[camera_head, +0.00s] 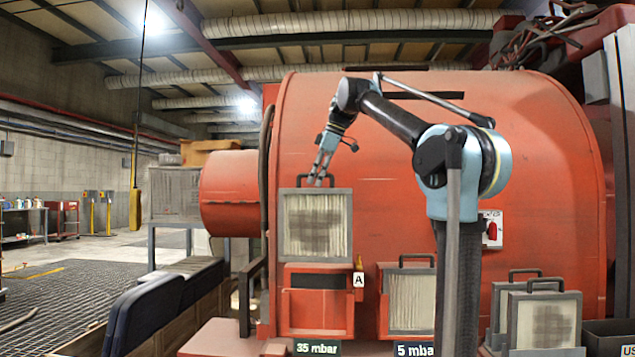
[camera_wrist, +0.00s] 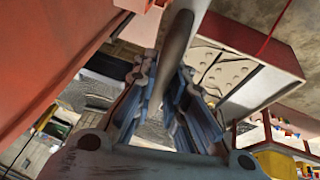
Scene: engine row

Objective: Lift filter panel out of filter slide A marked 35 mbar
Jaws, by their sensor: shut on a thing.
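The filter panel (camera_head: 317,224) has a grey frame, pleated cream media with a dark smudge, and a dark top handle. My gripper (camera_head: 319,180) is above it, shut on the handle. The wrist view shows the dark handle bar (camera_wrist: 176,50) between the two blue-grey fingers (camera_wrist: 168,105). The panel is upright, with its whole face above the red filter slide A (camera_head: 319,313), tagged "A" and labelled "35 mbar" (camera_head: 317,348). I cannot tell whether its bottom edge still touches the slide.
A second slide labelled "5 mbar" (camera_head: 414,349) holds another panel (camera_head: 411,301) to the right. Further right, spare panels (camera_head: 543,322) stand in a rack. The large red engine housing (camera_head: 390,190) is close behind my arm. A yellow pendant (camera_head: 135,198) hangs at left.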

